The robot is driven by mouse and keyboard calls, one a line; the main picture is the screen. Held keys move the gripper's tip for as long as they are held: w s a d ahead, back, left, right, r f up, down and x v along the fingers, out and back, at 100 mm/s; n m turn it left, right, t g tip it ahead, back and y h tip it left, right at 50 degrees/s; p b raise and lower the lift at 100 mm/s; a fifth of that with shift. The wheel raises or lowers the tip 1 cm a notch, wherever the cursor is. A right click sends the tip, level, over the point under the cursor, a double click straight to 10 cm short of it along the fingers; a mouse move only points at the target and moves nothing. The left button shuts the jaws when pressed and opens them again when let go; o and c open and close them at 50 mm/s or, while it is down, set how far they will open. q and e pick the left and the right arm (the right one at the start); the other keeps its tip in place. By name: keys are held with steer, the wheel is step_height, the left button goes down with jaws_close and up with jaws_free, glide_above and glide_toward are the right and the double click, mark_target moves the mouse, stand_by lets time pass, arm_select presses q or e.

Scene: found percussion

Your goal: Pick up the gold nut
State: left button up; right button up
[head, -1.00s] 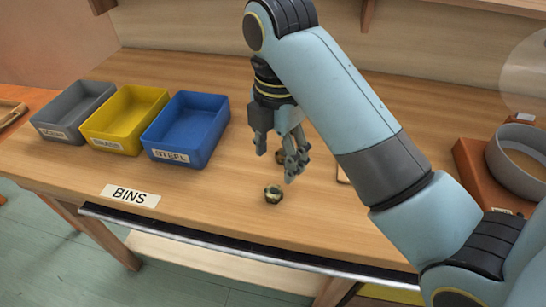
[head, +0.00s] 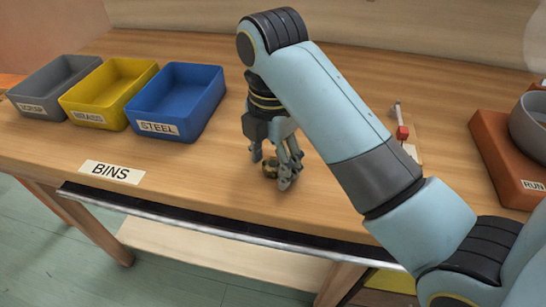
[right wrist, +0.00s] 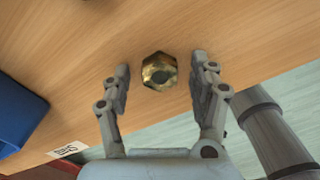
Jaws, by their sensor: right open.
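The gold nut (head: 269,168) lies on the wooden workbench, partly hidden by my fingers in the head view. My right gripper (head: 270,172) is open and low over the bench, around the nut. In the right wrist view the gripper (right wrist: 161,66) has one finger on each side of the nut, with a visible gap on both sides. My left gripper is not in view.
Grey, yellow and blue bins (head: 178,103) stand at the back left, the blue one labelled STEEL. A BINS label (head: 112,172) lies near the front edge. A red-and-grey tool (head: 402,132) lies behind my arm. A reddish-brown block (head: 508,160) stands at the right.

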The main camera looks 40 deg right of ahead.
steer(key=shift+c, duration=0.2)
jaws_close()
steer(key=shift+r, duration=0.2)
